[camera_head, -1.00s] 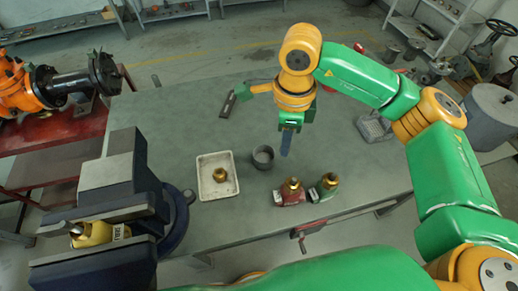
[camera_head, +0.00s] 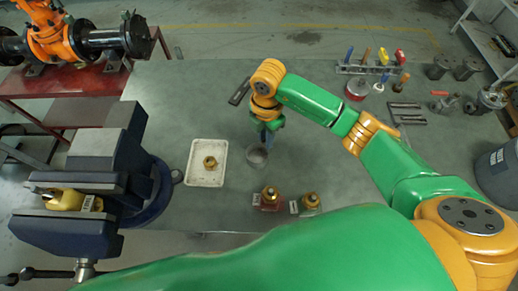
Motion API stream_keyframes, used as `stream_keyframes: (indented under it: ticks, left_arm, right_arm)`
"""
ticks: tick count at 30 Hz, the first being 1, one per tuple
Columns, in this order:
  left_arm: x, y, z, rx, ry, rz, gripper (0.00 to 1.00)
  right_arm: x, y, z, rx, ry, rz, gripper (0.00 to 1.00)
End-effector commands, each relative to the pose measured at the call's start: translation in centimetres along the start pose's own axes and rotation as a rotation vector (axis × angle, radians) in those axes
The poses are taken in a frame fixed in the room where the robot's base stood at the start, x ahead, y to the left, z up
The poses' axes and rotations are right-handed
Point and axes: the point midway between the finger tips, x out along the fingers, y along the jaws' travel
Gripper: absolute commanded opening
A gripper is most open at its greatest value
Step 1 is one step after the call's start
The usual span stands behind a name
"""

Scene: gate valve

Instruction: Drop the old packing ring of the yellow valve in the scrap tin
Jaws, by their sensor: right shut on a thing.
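The yellow valve (camera_head: 70,200) lies in the jaws of the big blue-grey vise, with a white label on its side. A grey, round, open tin (camera_head: 257,156) stands on the bench right of the white tray. My right gripper (camera_head: 266,140) points down at the tin's far rim, just above or over it. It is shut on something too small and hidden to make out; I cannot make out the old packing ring. My left gripper is out of view.
The white tray (camera_head: 196,177) holds a brass nut (camera_head: 210,162). A tool rack (camera_head: 372,70) stands at the back right. The bench (camera_head: 210,90) is clear at the back.

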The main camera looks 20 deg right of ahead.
Motion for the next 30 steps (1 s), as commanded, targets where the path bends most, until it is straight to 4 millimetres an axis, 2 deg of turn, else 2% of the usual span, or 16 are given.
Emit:
stream_keyframes:
  ticks: [5,13,21,22,25,26,30]
  left_arm:
    - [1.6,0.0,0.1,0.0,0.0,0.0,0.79]
    - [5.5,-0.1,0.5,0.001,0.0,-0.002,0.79]
    - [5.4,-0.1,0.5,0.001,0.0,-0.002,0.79]
    - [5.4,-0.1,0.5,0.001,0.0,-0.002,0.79]
    - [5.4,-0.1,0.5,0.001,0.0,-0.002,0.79]
    - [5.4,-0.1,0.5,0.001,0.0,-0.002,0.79]
    - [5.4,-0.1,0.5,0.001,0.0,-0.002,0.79]
  right_arm:
    - [1.8,0.0,0.0,0.018,0.001,0.001,0.0]
    - [6.0,0.0,0.0,0.014,0.001,0.0,0.0]
    - [6.0,0.0,0.0,0.013,0.0,0.001,0.0]
    - [6.0,0.0,0.0,0.013,0.0,0.001,0.26]
    - [6.0,0.0,0.0,0.013,0.0,0.001,0.53]
    - [6.0,0.0,0.0,0.013,0.001,0.001,0.58]
    - [6.0,0.0,0.0,0.013,0.0,0.001,0.58]
